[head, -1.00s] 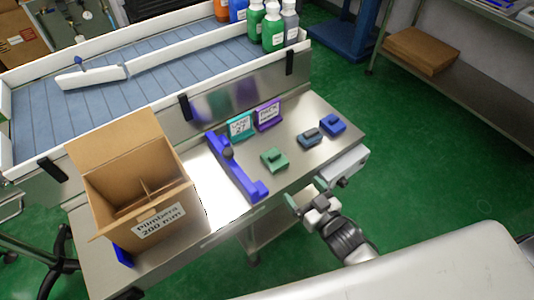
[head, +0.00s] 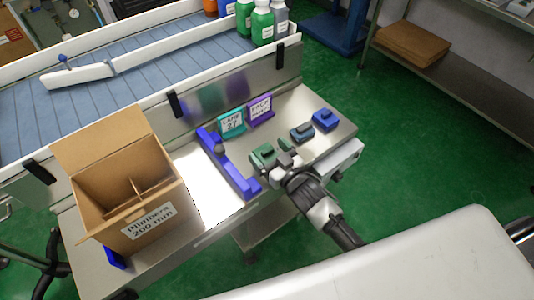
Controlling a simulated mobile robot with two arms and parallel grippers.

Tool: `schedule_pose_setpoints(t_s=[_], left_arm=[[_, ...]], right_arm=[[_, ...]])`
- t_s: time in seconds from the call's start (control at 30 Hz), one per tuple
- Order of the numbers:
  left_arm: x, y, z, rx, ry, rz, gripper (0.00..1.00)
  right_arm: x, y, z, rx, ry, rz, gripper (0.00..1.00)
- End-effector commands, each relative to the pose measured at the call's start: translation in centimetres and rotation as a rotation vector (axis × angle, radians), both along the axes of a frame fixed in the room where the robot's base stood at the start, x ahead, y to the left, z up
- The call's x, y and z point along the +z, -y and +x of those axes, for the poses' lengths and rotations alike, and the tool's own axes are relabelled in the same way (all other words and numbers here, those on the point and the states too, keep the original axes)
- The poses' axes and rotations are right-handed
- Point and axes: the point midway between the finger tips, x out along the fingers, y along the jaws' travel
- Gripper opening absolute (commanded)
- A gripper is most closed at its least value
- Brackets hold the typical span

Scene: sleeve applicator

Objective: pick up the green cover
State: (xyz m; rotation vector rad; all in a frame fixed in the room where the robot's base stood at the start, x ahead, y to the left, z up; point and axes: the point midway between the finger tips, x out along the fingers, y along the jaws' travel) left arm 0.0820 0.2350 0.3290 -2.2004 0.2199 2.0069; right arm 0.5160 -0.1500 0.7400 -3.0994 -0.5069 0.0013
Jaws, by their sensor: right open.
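The green cover (head: 262,154) lies on the steel table, right of the blue rail. My right gripper (head: 283,160) comes in from the lower right, over the table, close against the near right side of the cover. Its jaws are open, and the gripper hides part of the cover's right side. I cannot tell whether a finger touches it. My left gripper is not in view.
A dark blue-grey cover (head: 302,132) and a blue cover (head: 325,119) lie to the right. Teal (head: 231,124) and purple (head: 260,109) label stands are behind. The blue rail (head: 230,166) and an open cardboard box (head: 133,194) stand left.

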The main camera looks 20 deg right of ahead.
Motion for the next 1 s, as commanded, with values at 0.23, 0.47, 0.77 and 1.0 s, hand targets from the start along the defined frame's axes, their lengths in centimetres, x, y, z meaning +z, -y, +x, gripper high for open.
schedule_pose_setpoints(t_s=[0.23,0.47,0.77,1.0], left_arm=[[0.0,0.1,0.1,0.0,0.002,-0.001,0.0],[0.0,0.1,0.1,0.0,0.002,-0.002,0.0],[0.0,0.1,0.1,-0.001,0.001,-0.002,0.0],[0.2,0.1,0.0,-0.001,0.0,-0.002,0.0]], right_arm=[[0.0,-0.1,0.3,0.0,-0.001,-0.001,0.89],[0.0,-0.1,0.2,0.0,-0.001,-0.001,0.56],[0.0,-0.1,0.2,0.0,0.0,-0.001,0.36],[1.1,-0.1,0.2,0.001,0.003,-0.001,0.36]])
